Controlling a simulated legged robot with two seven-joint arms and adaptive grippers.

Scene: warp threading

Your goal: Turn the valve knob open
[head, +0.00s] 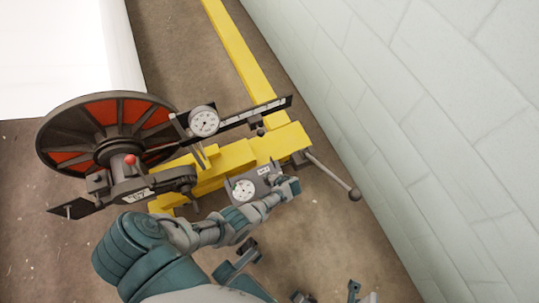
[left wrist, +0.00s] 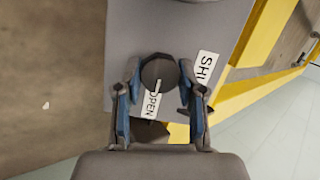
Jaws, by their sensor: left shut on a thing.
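The valve knob (left wrist: 158,70) is a dark round knob on a grey panel (left wrist: 125,30) in the left wrist view. Its white mark points down the picture, toward the OPEN label (left wrist: 151,105). A second label, partly cut off and reading "SH" (left wrist: 205,67), is at the knob's upper right. My left gripper (left wrist: 159,78) is shut on the knob, one finger on each side. In the head view my left gripper (head: 284,188) is at the panel beside a white dial (head: 243,189), and the knob is hidden there. Teal and grey parts at the bottom edge may be my right gripper (head: 362,293).
A yellow machine frame (head: 235,157) carries a large black and red wheel (head: 105,130), a round gauge (head: 203,121) and a red-tipped lever (head: 129,160). A ball-ended rod (head: 335,179) sticks out toward the pale block wall (head: 420,110). The floor around is mostly clear.

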